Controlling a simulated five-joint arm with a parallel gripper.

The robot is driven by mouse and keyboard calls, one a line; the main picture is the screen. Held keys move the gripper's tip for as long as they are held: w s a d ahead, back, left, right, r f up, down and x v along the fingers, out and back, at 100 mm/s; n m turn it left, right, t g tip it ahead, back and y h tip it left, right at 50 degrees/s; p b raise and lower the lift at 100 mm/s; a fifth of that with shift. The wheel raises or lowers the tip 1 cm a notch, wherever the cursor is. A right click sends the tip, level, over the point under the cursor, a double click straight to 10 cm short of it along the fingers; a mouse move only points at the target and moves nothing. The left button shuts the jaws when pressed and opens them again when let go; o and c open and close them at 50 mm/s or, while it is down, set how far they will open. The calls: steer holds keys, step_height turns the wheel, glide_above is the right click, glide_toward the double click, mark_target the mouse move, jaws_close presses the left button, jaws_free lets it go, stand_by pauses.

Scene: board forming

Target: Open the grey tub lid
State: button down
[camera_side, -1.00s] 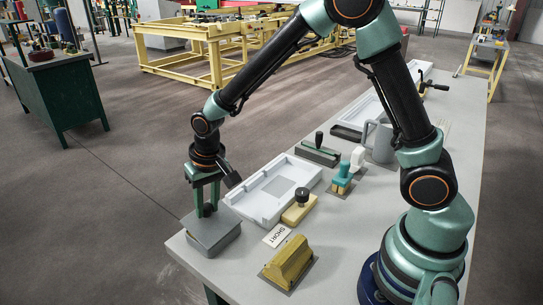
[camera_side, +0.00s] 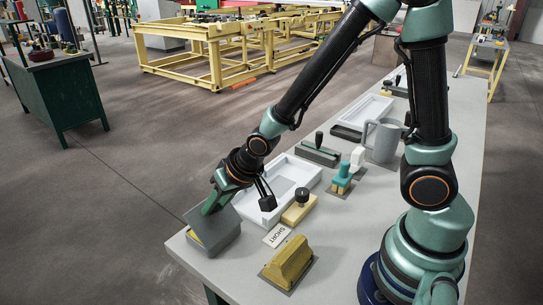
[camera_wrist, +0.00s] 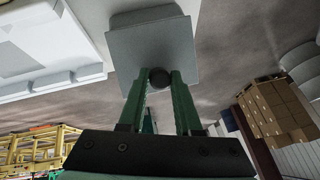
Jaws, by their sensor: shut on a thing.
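The grey tub (camera_side: 217,242) stands at the near left corner of the table. My gripper (camera_side: 212,206) is tilted over at the lid. In the wrist view the lid (camera_wrist: 152,45) fills the space ahead of the fingers, and my gripper (camera_wrist: 159,80) is shut on the lid's dark round knob (camera_wrist: 159,78). Most of the tub's inside is hidden by the lid and gripper.
A white tray (camera_side: 262,215) lies just right of the tub. A wooden block with a dark knob (camera_side: 299,208), a card reading SHORT (camera_side: 277,236) and a yellow block (camera_side: 289,262) sit nearby. The table's left edge is close to the tub.

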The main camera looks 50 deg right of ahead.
steer(key=shift+s+a+f, duration=0.1)
steer(key=shift+s, duration=0.05)
steer(key=c, duration=0.6)
jaws_free()
steer(key=shift+s+r, duration=0.2)
steer(key=shift+r, duration=0.45)
steer(key=shift+v, duration=5.35)
